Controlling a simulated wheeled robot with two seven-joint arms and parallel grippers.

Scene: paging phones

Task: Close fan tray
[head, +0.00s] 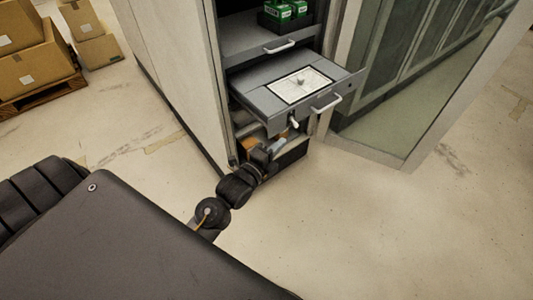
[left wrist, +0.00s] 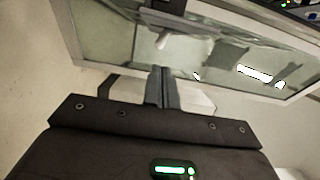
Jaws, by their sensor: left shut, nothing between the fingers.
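The fan tray (head: 262,100) is a grey drawer pulled out of the tall cabinet in the head view. A white panel with a small knob lies on its top, and a pale bar handle (head: 326,104) is on its front. My left gripper (head: 279,147) is low in front of the cabinet, below the tray's front; its tips are hard to make out there. In the left wrist view its fingers (left wrist: 162,88) are together with nothing between them. A pale rounded piece (left wrist: 171,43) shows beyond the fingertips, apparently clear of them. My right gripper is not in view.
The cabinet's glass door (head: 425,85) stands open at the right. A shelf with a handle (head: 279,47) and green boxes (head: 285,10) is above the tray. Cardboard boxes (head: 35,65) stand at far left. The floor in front is clear.

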